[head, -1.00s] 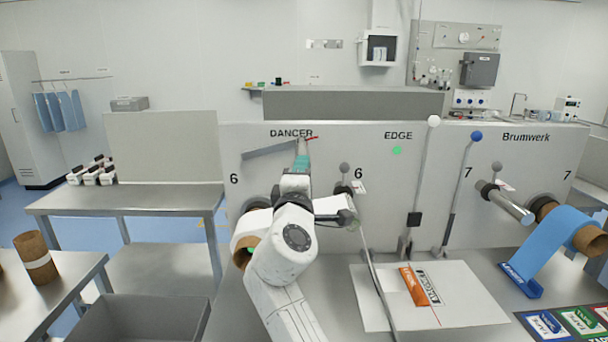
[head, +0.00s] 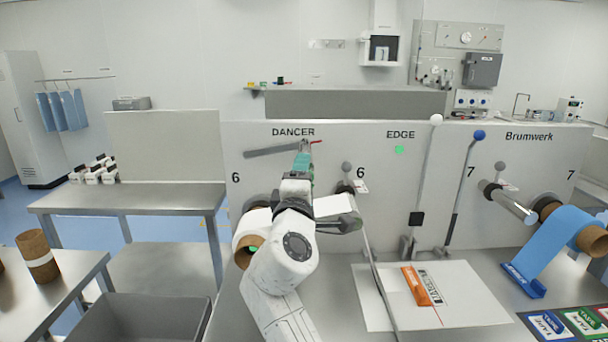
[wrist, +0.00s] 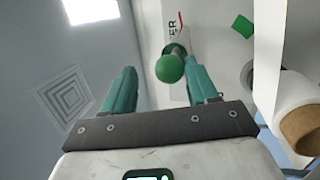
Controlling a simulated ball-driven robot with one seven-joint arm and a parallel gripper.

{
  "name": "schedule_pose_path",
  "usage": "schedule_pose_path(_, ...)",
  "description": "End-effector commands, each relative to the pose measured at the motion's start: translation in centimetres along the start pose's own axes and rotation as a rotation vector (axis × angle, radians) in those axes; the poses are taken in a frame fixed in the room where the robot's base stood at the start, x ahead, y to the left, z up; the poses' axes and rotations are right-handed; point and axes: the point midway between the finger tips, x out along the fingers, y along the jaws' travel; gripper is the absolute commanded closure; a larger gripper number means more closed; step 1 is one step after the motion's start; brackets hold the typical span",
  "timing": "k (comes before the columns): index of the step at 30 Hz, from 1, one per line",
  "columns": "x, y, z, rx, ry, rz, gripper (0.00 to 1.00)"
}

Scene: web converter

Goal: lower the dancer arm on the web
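The dancer arm (head: 272,151) is a grey bar on the machine front under the DANCER label, nearly level. Its right end is partly hidden by my gripper. A green ball knob (wrist: 170,67) shows in the wrist view. My gripper (head: 304,150), with teal fingers, is raised at the bar's right end. In the wrist view my gripper (wrist: 159,67) has its fingers spread, with the knob between or just beyond the fingertips, close to the right finger. I cannot tell whether they touch. The white web (head: 252,222) is partly hidden behind my arm.
A red mark (head: 316,142) is right of the bar's end. A grey ball knob (head: 346,166) stands close right of my gripper. Levers with white (head: 436,119) and blue (head: 479,135) knobs stand further right. A blue web (head: 553,242) hangs at the right.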

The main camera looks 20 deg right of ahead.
Motion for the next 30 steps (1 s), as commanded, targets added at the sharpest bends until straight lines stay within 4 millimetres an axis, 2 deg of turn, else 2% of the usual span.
schedule_pose_path(6, -4.5, -0.3, -0.2, 0.001, 0.004, 0.002, 0.43)
schedule_pose_path(13, -8.0, -0.2, -0.1, 0.0, 0.003, 0.001, 0.43)
schedule_pose_path(18, -9.0, -0.1, -0.1, 0.0, 0.002, 0.0, 0.43)
schedule_pose_path(30, -9.1, -0.1, -0.1, -0.001, 0.001, 0.0, 0.43)
